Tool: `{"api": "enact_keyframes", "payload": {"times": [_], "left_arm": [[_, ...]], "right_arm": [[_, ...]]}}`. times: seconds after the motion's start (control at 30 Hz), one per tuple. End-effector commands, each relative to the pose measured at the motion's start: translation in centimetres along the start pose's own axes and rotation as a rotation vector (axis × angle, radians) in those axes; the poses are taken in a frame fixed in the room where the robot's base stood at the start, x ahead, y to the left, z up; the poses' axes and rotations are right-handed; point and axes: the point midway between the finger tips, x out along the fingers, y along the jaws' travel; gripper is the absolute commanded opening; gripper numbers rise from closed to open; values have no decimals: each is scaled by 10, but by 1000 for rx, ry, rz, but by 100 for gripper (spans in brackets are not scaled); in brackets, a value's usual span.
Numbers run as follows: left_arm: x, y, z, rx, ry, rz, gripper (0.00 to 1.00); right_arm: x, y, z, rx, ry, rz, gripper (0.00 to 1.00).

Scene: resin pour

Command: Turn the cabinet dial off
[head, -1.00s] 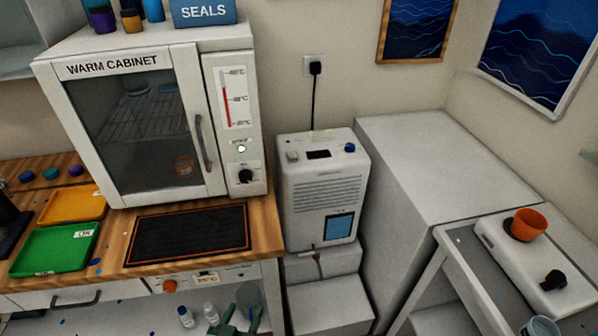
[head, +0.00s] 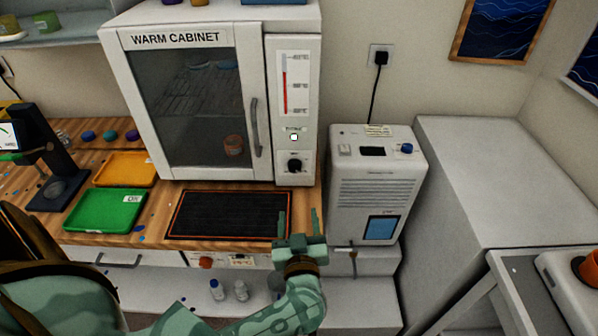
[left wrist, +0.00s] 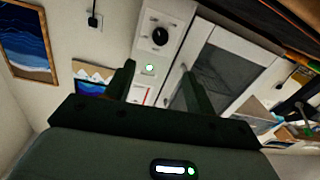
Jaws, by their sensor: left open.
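The warm cabinet (head: 118,110) stands on the wooden counter with its glass door shut. Its black dial (head: 294,166) is low on the right-hand panel, below a lit indicator light (head: 294,137) and a red thermometer scale. An orange cup shows inside behind the glass. My left gripper (head: 298,222) is open and empty, in front of and below the dial, apart from it, fingers pointing up. My right gripper is not in view.
A black mat (head: 228,214) lies on the counter before the cabinet. A green tray (head: 104,210) and a yellow tray (head: 125,169) lie to its left. A white dehumidifier-like unit (head: 376,190) stands right of the cabinet. Small bottles sit below the counter.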

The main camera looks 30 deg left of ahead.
Motion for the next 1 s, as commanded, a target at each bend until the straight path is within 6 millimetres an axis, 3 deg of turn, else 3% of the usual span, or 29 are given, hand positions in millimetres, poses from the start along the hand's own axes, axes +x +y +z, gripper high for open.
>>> {"api": "enact_keyframes", "payload": {"times": [0.6,0.8,1.0], "left_arm": [[136,0,1,2,4,1,55],[154,0,0,0,2,1,55],[157,0,-1,0,2,2,55]], "right_arm": [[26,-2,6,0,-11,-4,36],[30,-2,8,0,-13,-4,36],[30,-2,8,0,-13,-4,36]]}}
